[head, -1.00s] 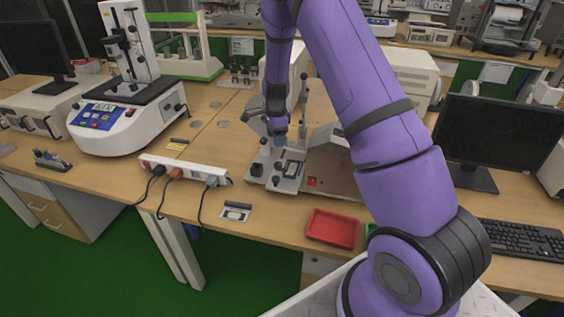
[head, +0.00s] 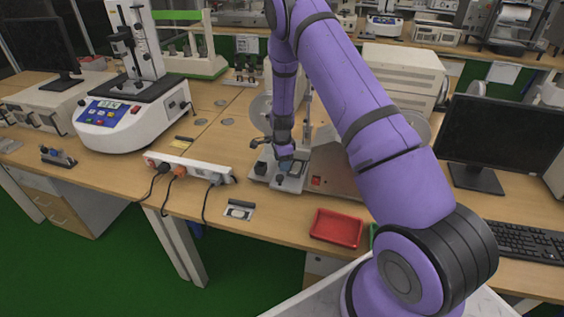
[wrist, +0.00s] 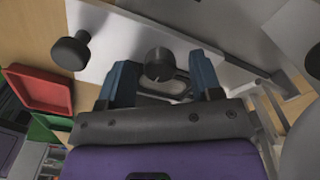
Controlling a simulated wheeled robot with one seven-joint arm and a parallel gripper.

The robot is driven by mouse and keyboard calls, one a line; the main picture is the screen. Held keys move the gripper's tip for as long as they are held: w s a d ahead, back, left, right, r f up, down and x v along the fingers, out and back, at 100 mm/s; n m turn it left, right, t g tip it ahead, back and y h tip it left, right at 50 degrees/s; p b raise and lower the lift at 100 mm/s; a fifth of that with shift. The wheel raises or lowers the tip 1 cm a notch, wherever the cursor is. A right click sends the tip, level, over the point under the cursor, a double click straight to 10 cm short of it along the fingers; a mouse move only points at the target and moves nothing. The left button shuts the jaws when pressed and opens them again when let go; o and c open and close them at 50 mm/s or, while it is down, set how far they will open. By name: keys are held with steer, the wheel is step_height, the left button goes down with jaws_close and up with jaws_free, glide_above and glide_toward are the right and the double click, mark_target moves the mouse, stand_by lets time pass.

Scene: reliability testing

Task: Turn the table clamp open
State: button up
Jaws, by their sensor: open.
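The test fixture's light metal base plate (head: 264,180) stands on the bench near the middle of the head view. In the wrist view, a short dark round knob (wrist: 158,62) on the plate (wrist: 112,42) lies between my fingertips. A second black knob (wrist: 70,52) sticks out to the left, outside the fingers. Which of these parts is the table clamp is not clear. My gripper (wrist: 161,75) is open, with one blue finger on each side of the short knob; contact is not visible. In the head view my gripper (head: 287,160) hangs low over the plate and partly hides it.
A red tray (head: 336,228) sits at the front edge, right of the fixture. A white power strip (head: 185,168) with cables lies to the left. A metal housing (head: 328,165) stands close on the right. A monitor (head: 497,145) and keyboard (head: 525,240) are farther right.

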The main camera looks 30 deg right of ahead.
steer(key=shift+f, duration=0.15)
steer(key=c, duration=0.9)
